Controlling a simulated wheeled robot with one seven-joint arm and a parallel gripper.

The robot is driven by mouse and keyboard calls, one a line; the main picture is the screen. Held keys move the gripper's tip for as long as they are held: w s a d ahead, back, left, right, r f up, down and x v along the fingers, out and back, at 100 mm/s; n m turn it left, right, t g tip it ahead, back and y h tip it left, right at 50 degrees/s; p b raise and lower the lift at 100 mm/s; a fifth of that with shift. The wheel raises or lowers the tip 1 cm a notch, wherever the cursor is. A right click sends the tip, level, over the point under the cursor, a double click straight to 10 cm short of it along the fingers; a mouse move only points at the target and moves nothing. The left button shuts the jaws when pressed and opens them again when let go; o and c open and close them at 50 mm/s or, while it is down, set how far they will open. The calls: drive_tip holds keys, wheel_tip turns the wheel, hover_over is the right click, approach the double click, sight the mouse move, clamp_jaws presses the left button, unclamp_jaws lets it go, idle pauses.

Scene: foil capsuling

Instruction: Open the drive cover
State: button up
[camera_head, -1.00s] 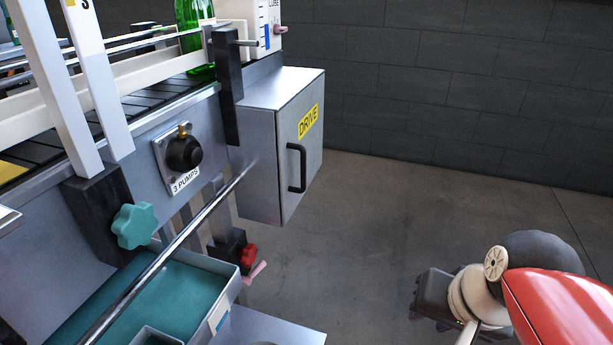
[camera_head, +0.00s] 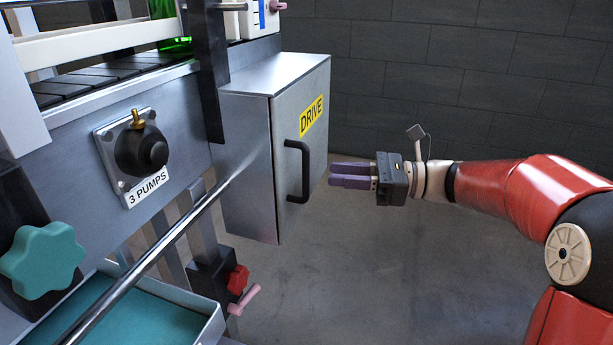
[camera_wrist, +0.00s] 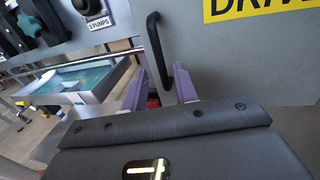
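The drive cover (camera_head: 316,148) is a grey metal door on the side of a box at the conveyor's end. It carries a yellow DRIVE label (camera_head: 311,116) and a black bar handle (camera_head: 305,172), and it looks closed. My gripper (camera_head: 332,176) has purple fingers and points left at the handle, a little to its right. In the wrist view the two fingers (camera_wrist: 160,90) stand apart, with the handle (camera_wrist: 157,50) beyond and between them. I cannot tell whether they touch it, but they are not closed on it.
A metal rail (camera_head: 165,245) runs diagonally in front of the machine, left of the cover. A pump knob (camera_head: 141,150), a teal knob (camera_head: 41,260) and a teal-lined tray (camera_head: 150,318) are at left. Floor right of the cover is clear up to the dark wall.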

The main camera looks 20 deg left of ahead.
sight(306, 195)
drive_tip(key=a, duration=0.4)
drive_tip(key=s+a, duration=0.1)
drive_tip(key=a, duration=0.2)
drive_tip(key=shift+a, duration=0.1)
drive_tip(key=shift+c, duration=0.3)
clamp_jaws()
